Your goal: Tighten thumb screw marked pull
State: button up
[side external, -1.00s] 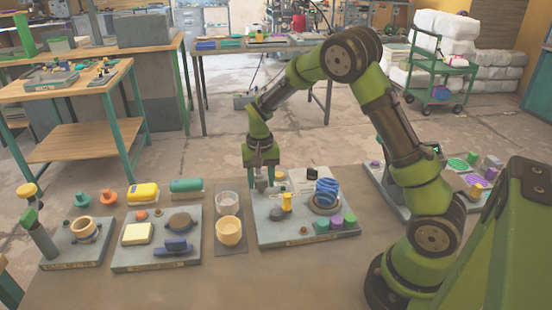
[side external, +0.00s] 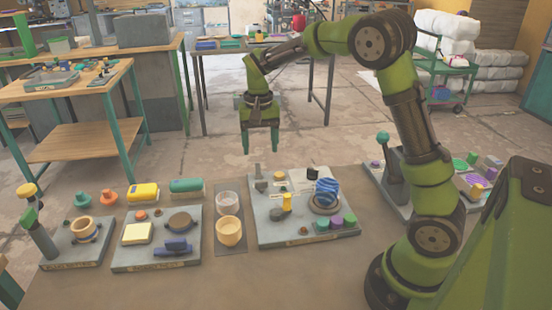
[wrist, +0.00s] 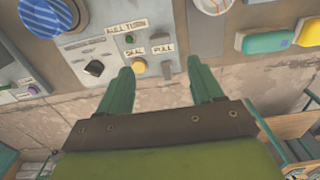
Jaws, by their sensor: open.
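The thumb screw cannot be singled out with certainty. In the wrist view a white label reading PULL (wrist: 162,49) has a small grey upright piece (wrist: 167,69) beside it, on the grey panel. A round yellow knob (wrist: 139,65) sits to the left, near another small label. In the side view these parts belong to the middle grey board (side external: 335,233), with a grey post (side external: 260,184) near its far left corner. My gripper (side external: 260,149) hangs above and beyond that board's far edge, fingers apart and empty. In the wrist view its fingertips (wrist: 160,70) frame the PULL area without visible contact.
A black knob (wrist: 95,68) is left of the yellow one. A blue striped ball (side external: 326,191) and a yellow cylinder (side external: 287,202) stand on the board. Two cups, one yellow (side external: 229,232), stand left of it. A lever (side external: 383,143) rises at the right.

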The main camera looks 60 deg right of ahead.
notch_tip(320, 180, up, 6)
jog(key=shift+f, duration=0.25)
jog(key=s+a+r+n+t, duration=0.1)
jog(key=s+a+t, duration=0.1)
jog(key=s, duration=0.4)
jog(key=s+a+r+n+t+y, duration=0.1)
jog(key=s+a+n+t, duration=0.1)
jog(key=s+a, duration=0.3)
jog(key=s+a+r+n+t+y, duration=0.1)
jog(key=s+a+n+t, duration=0.1)
jog(key=s, duration=0.7)
jog(key=shift+a+r+t, duration=0.2)
jog(key=shift+a+t, duration=0.4)
jog(key=shift+a, duration=0.45)
